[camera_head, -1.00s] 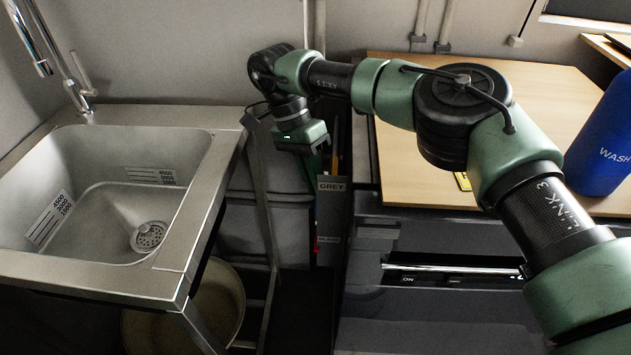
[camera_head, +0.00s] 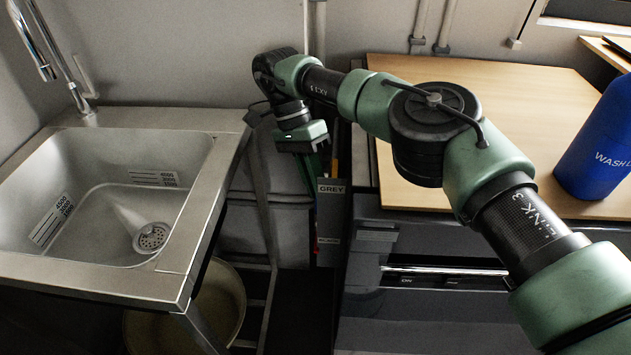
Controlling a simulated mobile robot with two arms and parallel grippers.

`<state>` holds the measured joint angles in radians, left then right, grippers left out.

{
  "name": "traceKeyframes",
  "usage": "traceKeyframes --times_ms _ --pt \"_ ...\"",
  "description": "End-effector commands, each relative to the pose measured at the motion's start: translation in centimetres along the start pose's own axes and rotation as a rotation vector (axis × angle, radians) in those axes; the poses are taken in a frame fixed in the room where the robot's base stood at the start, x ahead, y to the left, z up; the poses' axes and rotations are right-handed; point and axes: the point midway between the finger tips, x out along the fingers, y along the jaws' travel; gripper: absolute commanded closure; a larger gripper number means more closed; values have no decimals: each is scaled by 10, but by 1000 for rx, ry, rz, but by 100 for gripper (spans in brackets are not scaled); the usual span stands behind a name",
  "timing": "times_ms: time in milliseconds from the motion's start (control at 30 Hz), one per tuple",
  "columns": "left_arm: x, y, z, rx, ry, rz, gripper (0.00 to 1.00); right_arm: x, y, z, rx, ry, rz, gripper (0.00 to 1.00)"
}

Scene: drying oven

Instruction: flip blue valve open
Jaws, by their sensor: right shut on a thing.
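My right arm reaches in from the right, across the wooden worktop, toward the gap beside the sink. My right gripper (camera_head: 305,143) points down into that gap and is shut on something. Its fingertips and what they hold are dark and too hidden to make out. I cannot pick out the blue valve. A dark grey panel with a label reading GREY (camera_head: 331,205) stands just below and right of the gripper. My left gripper is not in view.
A steel sink (camera_head: 190,245) with a tap (camera_head: 45,62) stands on the left, with a round bin (camera_head: 222,305) below it. A blue wash bottle (camera_head: 602,145) stands on the wooden worktop (camera_head: 535,90). A dark appliance with a bar handle (camera_head: 450,270) is below the worktop.

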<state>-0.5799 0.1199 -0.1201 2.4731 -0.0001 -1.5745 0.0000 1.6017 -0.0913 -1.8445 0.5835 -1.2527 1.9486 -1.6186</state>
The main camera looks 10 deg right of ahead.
Motion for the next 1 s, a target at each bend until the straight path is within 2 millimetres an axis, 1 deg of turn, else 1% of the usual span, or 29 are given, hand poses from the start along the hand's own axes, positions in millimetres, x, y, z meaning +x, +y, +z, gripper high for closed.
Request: traceKeyframes --times_ms 300,333,367,1000 --pt "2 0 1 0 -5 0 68 -1 0 -1 1 -4 1 100" --pt "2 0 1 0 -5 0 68 -1 0 -1 1 -4 1 85" --pt "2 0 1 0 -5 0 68 -1 0 -1 1 -4 1 81" --pt "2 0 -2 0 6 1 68 0 0 0 1 5 -5 81"
